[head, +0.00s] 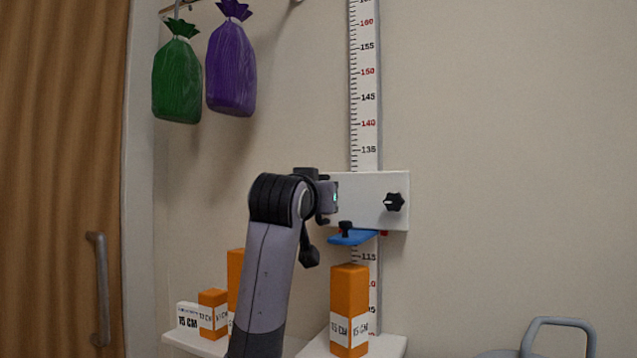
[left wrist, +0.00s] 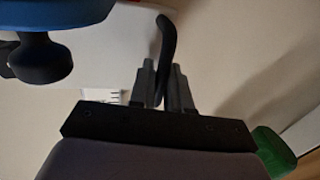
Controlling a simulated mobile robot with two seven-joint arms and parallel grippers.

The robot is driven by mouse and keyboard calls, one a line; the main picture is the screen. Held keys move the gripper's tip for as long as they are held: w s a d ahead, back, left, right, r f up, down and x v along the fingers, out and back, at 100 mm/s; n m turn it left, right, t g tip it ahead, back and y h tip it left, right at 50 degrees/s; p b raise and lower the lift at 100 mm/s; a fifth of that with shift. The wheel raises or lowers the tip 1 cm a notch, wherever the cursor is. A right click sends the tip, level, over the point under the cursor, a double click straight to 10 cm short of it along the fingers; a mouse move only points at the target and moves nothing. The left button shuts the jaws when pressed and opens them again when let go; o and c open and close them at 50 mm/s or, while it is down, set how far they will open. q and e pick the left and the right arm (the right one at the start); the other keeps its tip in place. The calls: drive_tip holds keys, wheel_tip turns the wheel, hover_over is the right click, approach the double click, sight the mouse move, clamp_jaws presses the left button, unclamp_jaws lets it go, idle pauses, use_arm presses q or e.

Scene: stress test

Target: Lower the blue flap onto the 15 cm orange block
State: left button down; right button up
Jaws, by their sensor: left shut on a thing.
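The blue flap (head: 352,238) juts from under a white carriage (head: 368,187) on a vertical ruler; a small black knob hangs at it. An orange block (head: 350,290), with a label that seems to read 15 cm, stands upright on a white platform under the flap. A visible gap separates flap and block top. My left gripper (head: 326,198) is at the carriage's left end. In the left wrist view its fingers (left wrist: 163,88) are shut on a black curved handle (left wrist: 168,45); the blue flap (left wrist: 65,12) shows at upper left. My right gripper is not in view.
Other orange blocks (head: 212,312) stand left of my arm, near a white "15 CM" sign (head: 188,318). A black knob (head: 394,202) sits on the carriage's right. Green (head: 177,80) and purple (head: 231,68) bags hang upper left. A grey handle (head: 558,325) shows lower right.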

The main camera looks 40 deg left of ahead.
sight(318, 222)
use_arm(q)
wheel_tip(318, 222, down, 3)
drive_tip(key=shift+f+b, duration=0.15)
drive_tip(key=shift+b, duration=0.45)
drive_tip(key=shift+f+b, duration=0.35)
drive_tip(key=shift+f, duration=0.45)
drive_tip(key=c, duration=1.3)
unclamp_jaws()
drive_tip(key=shift+d, duration=0.1)
drive_tip(key=shift+s+d, duration=0.15)
drive_tip(key=shift+s, duration=0.2)
drive_tip(key=shift+v, duration=3.2)
